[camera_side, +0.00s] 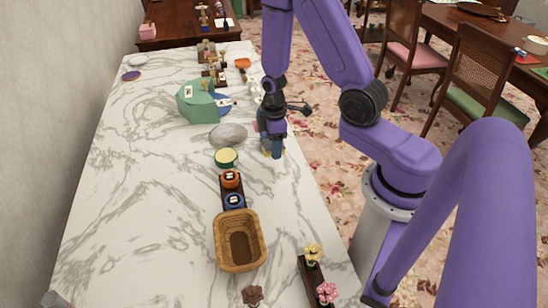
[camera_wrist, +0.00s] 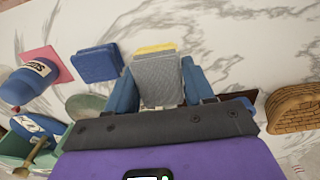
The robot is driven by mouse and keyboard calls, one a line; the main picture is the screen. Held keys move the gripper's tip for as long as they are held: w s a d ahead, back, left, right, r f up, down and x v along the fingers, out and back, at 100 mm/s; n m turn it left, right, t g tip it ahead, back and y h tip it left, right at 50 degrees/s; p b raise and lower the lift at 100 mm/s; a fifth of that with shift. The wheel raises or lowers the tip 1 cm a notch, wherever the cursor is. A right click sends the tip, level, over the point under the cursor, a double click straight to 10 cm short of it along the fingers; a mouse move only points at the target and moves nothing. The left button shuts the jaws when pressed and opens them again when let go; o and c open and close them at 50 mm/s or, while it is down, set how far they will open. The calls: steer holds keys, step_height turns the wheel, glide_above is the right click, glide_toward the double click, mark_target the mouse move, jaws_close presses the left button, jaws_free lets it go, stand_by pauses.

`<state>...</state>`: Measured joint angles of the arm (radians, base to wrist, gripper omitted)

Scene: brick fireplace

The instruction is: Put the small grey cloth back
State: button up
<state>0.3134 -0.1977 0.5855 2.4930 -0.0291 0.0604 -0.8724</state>
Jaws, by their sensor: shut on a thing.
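The small grey cloth (camera_wrist: 158,80) sits between the two blue fingers of my gripper (camera_wrist: 160,88) in the wrist view. My gripper is shut on it. In the side view my gripper (camera_side: 272,148) points down low over the right part of the marble table, and the fingers mostly hide the cloth. A yellow folded piece (camera_wrist: 155,48) shows just past the cloth's far edge; I cannot tell whether they touch. A dark blue folded cloth (camera_wrist: 97,63) lies to the left of the fingers, with a pink piece (camera_wrist: 45,58) farther left.
A wicker basket (camera_side: 219,245) stands toward the front. A dark tray with an orange jar (camera_side: 231,178) and a blue jar (camera_side: 234,200), a green-rimmed tin (camera_side: 226,158) and a grey dish (camera_side: 228,136) are left of my gripper. A green box (camera_side: 196,103) stands farther back. The table's left side is mostly clear.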

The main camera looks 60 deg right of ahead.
mark_target(274, 165)
steer(key=shift+f, duration=0.6)
steer(key=shift+f, duration=0.1)
steer(key=shift+f, duration=1.75)
steer(key=shift+f, duration=0.15)
steer(key=o, duration=1)
steer(key=shift+r, duration=0.2)
